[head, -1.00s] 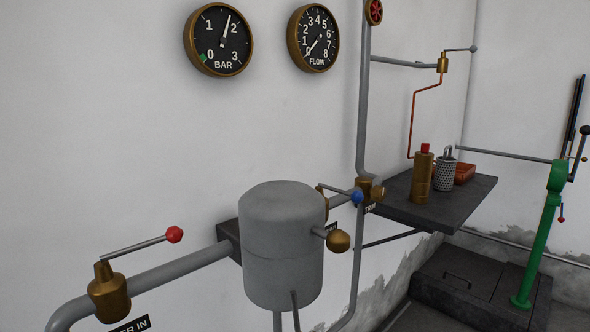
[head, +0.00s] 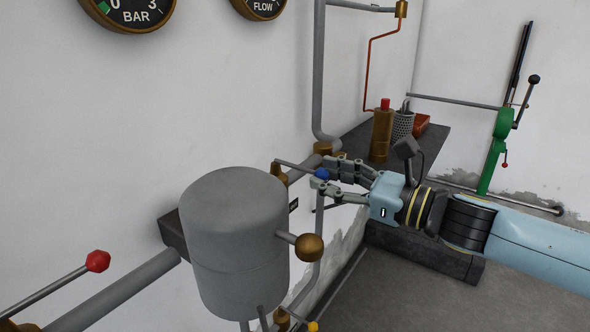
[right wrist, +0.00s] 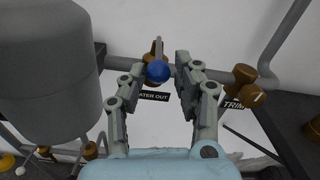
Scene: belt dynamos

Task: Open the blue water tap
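The blue water tap has a blue ball knob (head: 321,174) on a grey lever that runs left to a brass valve body (head: 279,174) on the wall pipe. In the right wrist view the knob (right wrist: 158,71) hides much of the valve, above a label (right wrist: 153,96) reading "ATER OUT". My right gripper (head: 324,175) reaches in from the right with its fingers on either side of the knob. In the right wrist view the fingers (right wrist: 160,73) are open, with a gap visible to the right of the knob. My left gripper is not in view.
A grey tank (head: 233,240) with a brass ball (head: 309,248) stands left of the gripper. A red-knobbed lever (head: 97,261) is at lower left. A shelf (head: 432,143) with a brass bottle (head: 381,135) and cup is behind. A brass trim valve (right wrist: 243,82) sits right of the fingers.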

